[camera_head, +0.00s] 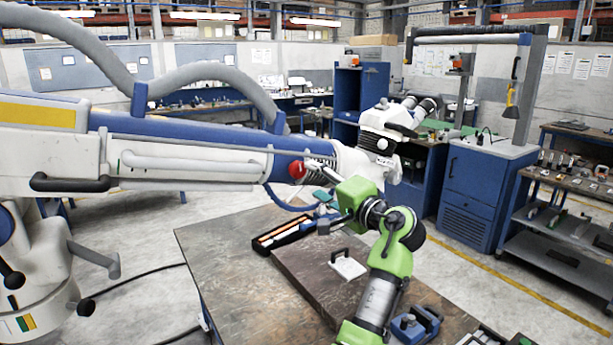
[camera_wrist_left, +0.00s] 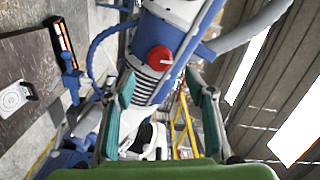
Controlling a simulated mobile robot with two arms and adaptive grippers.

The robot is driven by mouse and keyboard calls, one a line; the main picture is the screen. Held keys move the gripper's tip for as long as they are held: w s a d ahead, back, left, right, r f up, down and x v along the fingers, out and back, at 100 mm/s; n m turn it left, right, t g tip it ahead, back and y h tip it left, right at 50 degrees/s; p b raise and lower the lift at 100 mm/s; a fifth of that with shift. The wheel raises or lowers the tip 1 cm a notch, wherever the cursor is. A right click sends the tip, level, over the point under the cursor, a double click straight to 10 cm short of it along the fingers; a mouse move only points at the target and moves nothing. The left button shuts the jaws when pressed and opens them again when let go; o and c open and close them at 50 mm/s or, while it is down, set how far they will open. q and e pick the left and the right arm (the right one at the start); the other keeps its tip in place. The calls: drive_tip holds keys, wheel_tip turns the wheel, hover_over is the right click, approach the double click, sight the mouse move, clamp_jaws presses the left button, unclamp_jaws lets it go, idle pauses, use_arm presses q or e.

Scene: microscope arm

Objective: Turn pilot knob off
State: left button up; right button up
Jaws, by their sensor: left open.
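A red knob (camera_head: 297,169) sits on the side of the blue and white microscope arm (camera_head: 180,150), near its right end, beside a dark ribbed section. In the left wrist view the red knob (camera_wrist_left: 160,59) bears a thin light slanted line and lies ahead of my fingers. My left gripper (camera_head: 325,196) is to the right of the knob and slightly lower in the head view. In the wrist view its two teal-padded fingers (camera_wrist_left: 161,86) are spread, empty, and apart from the knob. My right gripper is out of view.
The microscope head (camera_head: 390,128) is at the arm's right end. A work table (camera_head: 235,270) below holds a dark slab, a long open box (camera_head: 288,234), a white handled block (camera_head: 347,266) and a blue vise (camera_head: 415,323). A grey hose (camera_head: 225,75) arches above the arm.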

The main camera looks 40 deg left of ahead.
use_arm(q)
drive_tip(key=v, duration=0.3)
drive_tip(key=shift+s, duration=0.1)
idle(0.5)
